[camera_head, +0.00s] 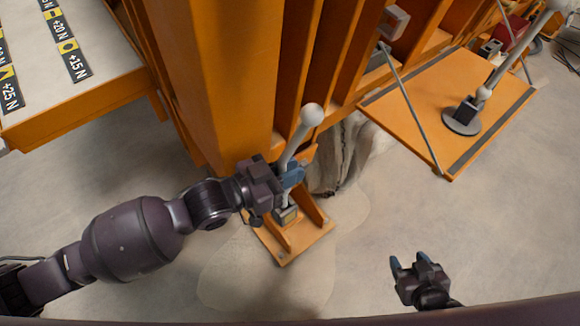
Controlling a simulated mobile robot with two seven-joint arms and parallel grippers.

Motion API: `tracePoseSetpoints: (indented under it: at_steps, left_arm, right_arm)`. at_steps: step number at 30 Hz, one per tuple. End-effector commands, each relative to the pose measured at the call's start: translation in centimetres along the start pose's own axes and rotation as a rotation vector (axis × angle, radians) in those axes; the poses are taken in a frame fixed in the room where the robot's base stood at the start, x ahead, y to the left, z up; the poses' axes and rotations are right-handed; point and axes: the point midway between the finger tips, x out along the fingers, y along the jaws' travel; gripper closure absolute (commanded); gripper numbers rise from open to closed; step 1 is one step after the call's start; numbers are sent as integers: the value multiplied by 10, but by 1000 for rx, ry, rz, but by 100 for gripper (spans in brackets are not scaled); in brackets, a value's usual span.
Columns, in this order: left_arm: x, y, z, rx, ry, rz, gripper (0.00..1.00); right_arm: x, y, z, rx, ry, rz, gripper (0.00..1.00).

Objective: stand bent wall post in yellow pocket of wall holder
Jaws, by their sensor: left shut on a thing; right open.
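My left gripper (291,175) is shut on a pale grey rod with a round ball top (302,137), below its middle. The rod leans to the upper right. Its lower end is at a small block on an orange bracket (293,241) near the floor. My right gripper (411,262) is open and empty, low at the right, well apart from the rod. I cannot make out a bent wall post, or a wall holder with a yellow pocket, for certain.
An orange ribbed frame (215,75) stands behind my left gripper. Pale sand (265,275) lies on the floor around the bracket. An orange panel (420,95) with a grey lever (483,92) is at the right. A table with yellow-marked labels (73,62) is at the upper left.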

Motion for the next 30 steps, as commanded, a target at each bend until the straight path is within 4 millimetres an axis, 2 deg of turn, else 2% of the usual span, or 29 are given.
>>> tracePoseSetpoints:
  at_steps: [9,30]
  left_arm:
    - [1,0,7,-1,0,0,100]
    - [2,0,21,-1,1,1,100]
  right_arm:
    - [-2,-2,12,8,-22,2,45]
    - [6,-4,10,7,-12,-3,45]
